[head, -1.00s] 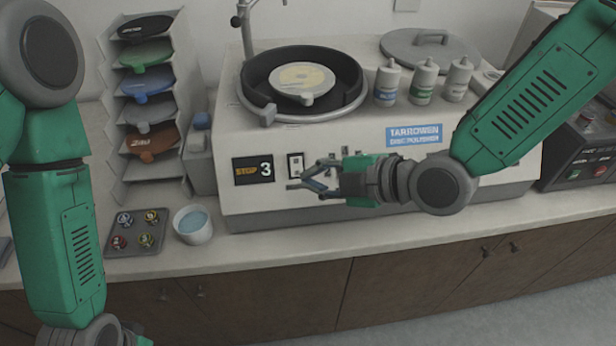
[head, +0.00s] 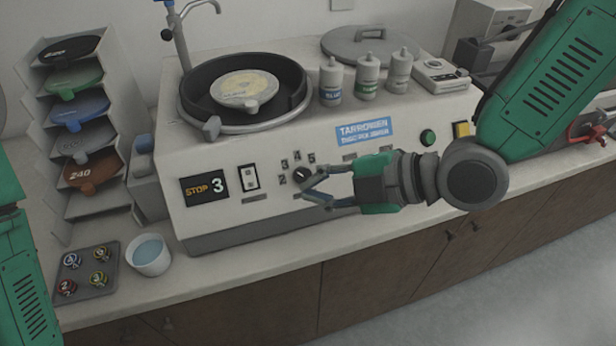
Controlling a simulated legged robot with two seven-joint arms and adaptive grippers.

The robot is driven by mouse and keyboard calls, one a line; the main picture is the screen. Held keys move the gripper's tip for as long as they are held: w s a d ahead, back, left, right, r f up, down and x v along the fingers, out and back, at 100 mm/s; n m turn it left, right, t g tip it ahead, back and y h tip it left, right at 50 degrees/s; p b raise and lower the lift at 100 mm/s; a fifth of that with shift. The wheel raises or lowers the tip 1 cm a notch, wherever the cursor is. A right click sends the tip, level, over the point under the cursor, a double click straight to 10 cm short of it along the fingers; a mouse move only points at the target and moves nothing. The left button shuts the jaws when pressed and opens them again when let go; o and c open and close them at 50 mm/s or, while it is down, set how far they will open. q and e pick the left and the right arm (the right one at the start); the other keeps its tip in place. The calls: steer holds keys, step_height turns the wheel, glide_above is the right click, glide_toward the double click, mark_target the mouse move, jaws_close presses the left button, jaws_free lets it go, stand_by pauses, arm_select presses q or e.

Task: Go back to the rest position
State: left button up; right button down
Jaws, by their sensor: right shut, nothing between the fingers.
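My right gripper (head: 308,190) is shut and empty in the head view. It points left in front of the polisher's front panel, close to the rotary knob (head: 302,174); I cannot tell whether it touches the panel. The disc polisher (head: 225,225) is a white machine with a round bowl on top and a display (head: 204,188) reading STOP 3. A rocker switch (head: 249,178) sits right of the display. My left arm shows only at the left edge, and its gripper is out of the picture.
A rack of colored discs (head: 90,140) stands at the left. A tray of small samples (head: 98,284) and a white cup of liquid (head: 149,256) sit on the counter (head: 210,284). Three bottles (head: 367,78) stand on the polisher. Open floor lies in front of the cabinets.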

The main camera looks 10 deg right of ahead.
steer(key=shift+a, duration=0.1)
steer(key=s+d+f+m+g+h+b, duration=0.1)
steer(key=s+d+f+m+h+b, duration=0.15)
steer(key=f, duration=0.45)
steer(key=s+d+f+m+h+b, duration=0.1)
steer(key=d+f+m, duration=0.1)
steer(key=f+m, duration=0.3)
steer(key=s+d+f+m+g+h+b, duration=0.1)
steer(key=s+d+f+m, duration=0.15)
steer(key=f, duration=0.55)
steer(key=s+d+f+m+g+h+b, duration=0.2)
steer(key=s+d+f+m, duration=0.3)
steer(key=f, duration=0.3)
steer(key=s+d+f+m+g+h+b, duration=0.2)
steer(key=s+d+f+m, duration=0.4)
steer(key=f, duration=0.3)
steer(key=shift+s+d+m+h+b, duration=0.2)
steer(key=shift+s+m+h+b, duration=0.3)
steer(key=shift+m+h, duration=0.45)
steer(key=shift+w, duration=0.15)
